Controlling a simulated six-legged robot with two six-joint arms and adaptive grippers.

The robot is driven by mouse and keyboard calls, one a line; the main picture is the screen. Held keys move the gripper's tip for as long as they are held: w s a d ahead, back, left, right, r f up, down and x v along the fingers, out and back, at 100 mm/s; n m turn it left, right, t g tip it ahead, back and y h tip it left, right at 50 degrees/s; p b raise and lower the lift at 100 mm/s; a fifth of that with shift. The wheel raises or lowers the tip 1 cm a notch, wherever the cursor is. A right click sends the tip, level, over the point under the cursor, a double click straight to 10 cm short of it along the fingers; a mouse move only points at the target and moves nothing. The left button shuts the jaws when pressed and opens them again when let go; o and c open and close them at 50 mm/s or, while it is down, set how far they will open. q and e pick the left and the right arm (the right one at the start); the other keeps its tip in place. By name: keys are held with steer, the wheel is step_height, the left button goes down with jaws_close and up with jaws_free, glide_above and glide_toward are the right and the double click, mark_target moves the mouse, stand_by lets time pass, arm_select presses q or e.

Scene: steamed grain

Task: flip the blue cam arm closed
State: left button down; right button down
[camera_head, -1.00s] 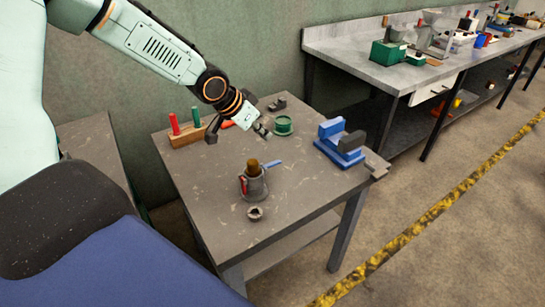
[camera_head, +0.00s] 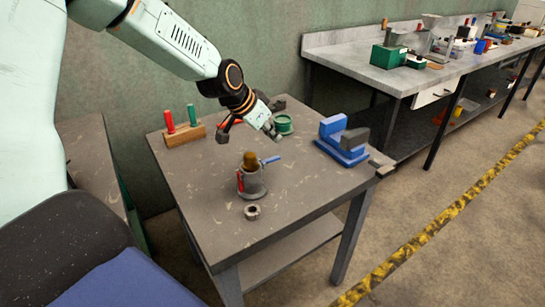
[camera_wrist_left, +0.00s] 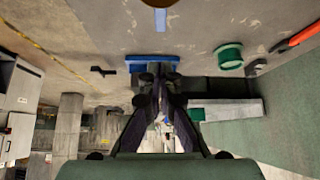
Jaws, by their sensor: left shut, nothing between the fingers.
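The blue cam arm (camera_head: 271,160) sticks out to the right from the top of a grey metal coupling (camera_head: 252,186) that stands on the table. A brown plug (camera_head: 250,160) sits in the coupling's top. A red cam arm (camera_head: 240,182) lies down along the coupling's left side. My left gripper (camera_head: 275,135) is shut and empty, above the table behind the blue arm and apart from it. In the left wrist view its fingers (camera_wrist_left: 158,78) meet in the middle, and the blue arm (camera_wrist_left: 160,21) shows at the top edge. My right gripper is not in view.
A grey ring (camera_head: 252,211) lies in front of the coupling. A green round part (camera_head: 283,123) is close to my left gripper. A blue vise (camera_head: 345,150) stands at the right edge, and a wooden block with handles (camera_head: 184,135) at the back left. The table's front is clear.

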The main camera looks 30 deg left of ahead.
mark_target(273, 158)
arm_select(q)
steer(key=shift+b+x, duration=0.7)
steer(key=shift+x, duration=0.15)
steer(key=f, duration=0.2)
steer(key=shift+s+a+f+b, duration=0.2)
steer(key=shift+f+b, duration=0.1)
steer(key=shift+b, duration=0.1)
steer(key=shift+s+f, duration=0.2)
steer(key=shift+f, duration=0.25)
